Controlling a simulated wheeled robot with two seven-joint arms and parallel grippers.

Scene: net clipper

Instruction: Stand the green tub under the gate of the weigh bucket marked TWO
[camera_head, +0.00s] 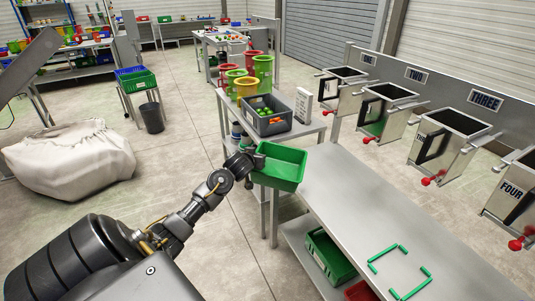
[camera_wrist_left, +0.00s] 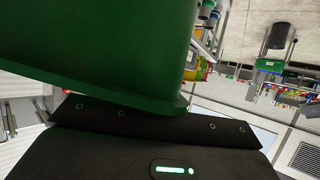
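The green tub (camera_head: 282,168) is an open, empty-looking bin, held roughly level at the left end of the metal bench. My left gripper (camera_head: 256,160) is shut on its near-left rim. In the left wrist view the tub (camera_wrist_left: 100,55) fills the upper left, against the dark gripper body (camera_wrist_left: 150,130); the fingertips are hidden. The weigh bucket TWO (camera_head: 375,119) hangs at the back right, below the TWO sign (camera_head: 416,76), with a red knob at its lower front. The tub is left of and nearer than this bucket. My right gripper is not in view.
Weigh bucket THREE (camera_head: 440,146), bucket FOUR (camera_head: 514,195) and another bucket (camera_head: 338,91) hang in the same row. Green corner marks (camera_head: 388,250) lie on the bare bench (camera_head: 345,205). A grey crate (camera_head: 268,125) and colored tubs (camera_head: 263,70) stand behind the held tub.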

